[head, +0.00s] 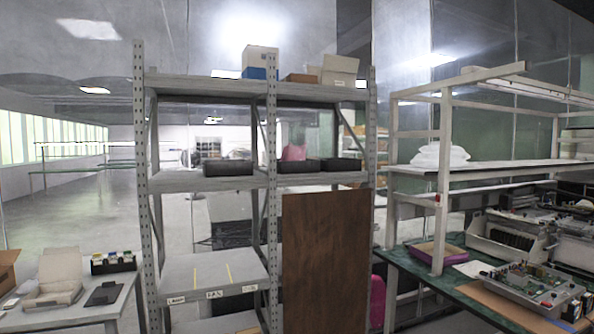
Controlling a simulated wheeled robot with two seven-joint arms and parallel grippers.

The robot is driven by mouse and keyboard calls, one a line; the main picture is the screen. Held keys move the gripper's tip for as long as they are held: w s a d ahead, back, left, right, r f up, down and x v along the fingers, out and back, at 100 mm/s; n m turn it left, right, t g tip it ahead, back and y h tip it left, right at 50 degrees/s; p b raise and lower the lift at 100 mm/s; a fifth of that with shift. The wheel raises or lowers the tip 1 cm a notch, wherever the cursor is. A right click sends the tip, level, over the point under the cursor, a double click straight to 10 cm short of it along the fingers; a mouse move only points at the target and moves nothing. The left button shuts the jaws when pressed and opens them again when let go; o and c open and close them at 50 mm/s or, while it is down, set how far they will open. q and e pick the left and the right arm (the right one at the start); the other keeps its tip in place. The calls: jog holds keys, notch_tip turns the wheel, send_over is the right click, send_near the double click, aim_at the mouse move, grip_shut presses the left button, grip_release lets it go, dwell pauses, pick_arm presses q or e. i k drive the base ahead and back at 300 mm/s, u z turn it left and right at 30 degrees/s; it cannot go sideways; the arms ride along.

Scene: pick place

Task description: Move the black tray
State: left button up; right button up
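Black trays stand on the upper-middle shelf of the grey metal rack (180,181) in the head view. One black tray (228,169) is in the left bay. A second black tray (298,166) and a third black tray (340,165) stand side by side in the right bay. I cannot tell which one the task means. Neither my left gripper nor my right gripper shows in the view.
A brown board (325,255) covers the rack's lower right bay. The lower left shelf (210,278) is mostly bare, with yellow marks. A side table (70,312) at left holds boxes. A cluttered green-topped workbench (425,268) stands at right.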

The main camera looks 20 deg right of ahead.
aim_at(309, 166)
jog(key=u, duration=0.2)
jog(key=i, duration=1.9)
jog(key=z, duration=0.4)
jog(key=i, duration=1.3)
jog(key=z, duration=0.35)
